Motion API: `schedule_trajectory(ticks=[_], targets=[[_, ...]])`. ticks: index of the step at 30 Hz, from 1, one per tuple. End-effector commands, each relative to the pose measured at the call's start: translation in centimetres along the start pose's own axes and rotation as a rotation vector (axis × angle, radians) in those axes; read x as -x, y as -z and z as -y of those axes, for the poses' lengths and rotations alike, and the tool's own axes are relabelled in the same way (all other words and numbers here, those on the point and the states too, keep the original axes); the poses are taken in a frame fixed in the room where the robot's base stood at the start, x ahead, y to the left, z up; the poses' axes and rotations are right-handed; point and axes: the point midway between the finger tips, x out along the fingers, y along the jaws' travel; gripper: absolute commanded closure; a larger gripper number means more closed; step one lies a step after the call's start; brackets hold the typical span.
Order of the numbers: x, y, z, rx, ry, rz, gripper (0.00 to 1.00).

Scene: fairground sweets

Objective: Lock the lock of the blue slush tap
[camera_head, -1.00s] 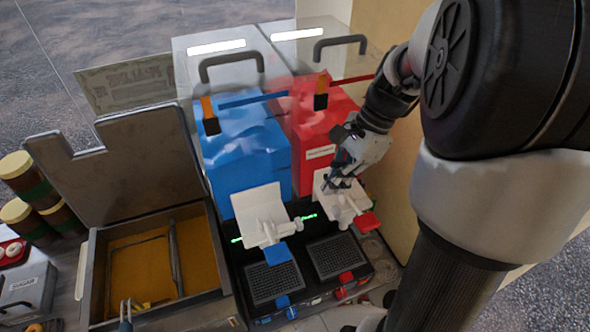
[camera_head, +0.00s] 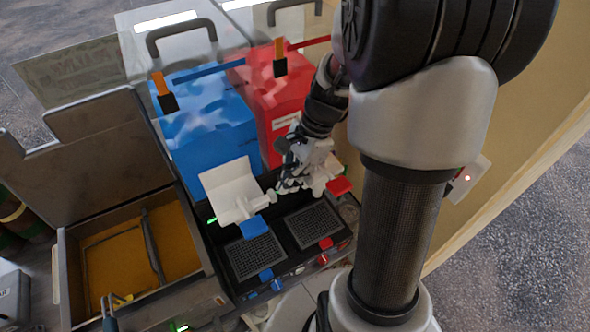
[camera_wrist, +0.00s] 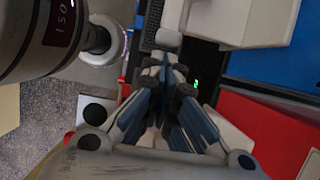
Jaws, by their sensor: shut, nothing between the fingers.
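The blue slush tap (camera_head: 235,191) is a white housing on the front of the blue slush tank (camera_head: 209,134), with a blue lever (camera_head: 254,227) below it. A small white knob (camera_head: 271,196) sticks out at its right side, probably its lock. In the wrist view the white knob (camera_wrist: 168,40) lies just beyond my fingertips, and the tap's white housing (camera_wrist: 230,18) is beside it. My gripper (camera_head: 281,190) is shut and empty, just right of the knob and in front of the red tap. Contact with the knob cannot be told. The gripper partly hides the red tap.
The red slush tank (camera_head: 282,108) and its red lever (camera_head: 339,186) stand close right of the blue side. Two drip grates (camera_head: 254,256) lie below the taps. An open bin (camera_head: 70,262) with a raised lid is at left. A tan panel (camera_head: 480,160) is at right.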

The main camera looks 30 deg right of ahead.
Motion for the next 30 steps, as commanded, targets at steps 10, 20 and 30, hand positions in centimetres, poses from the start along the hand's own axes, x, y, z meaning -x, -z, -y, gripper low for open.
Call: schedule_trajectory(ticks=[10,20,30], targets=[[-0.4,0.0,0.0,0.001,0.0,-0.001,1.0],[-1.5,-2.9,0.0,0.005,-0.001,0.0,1.0],[-1.8,-3.4,0.0,0.001,-0.001,0.001,1.0]])
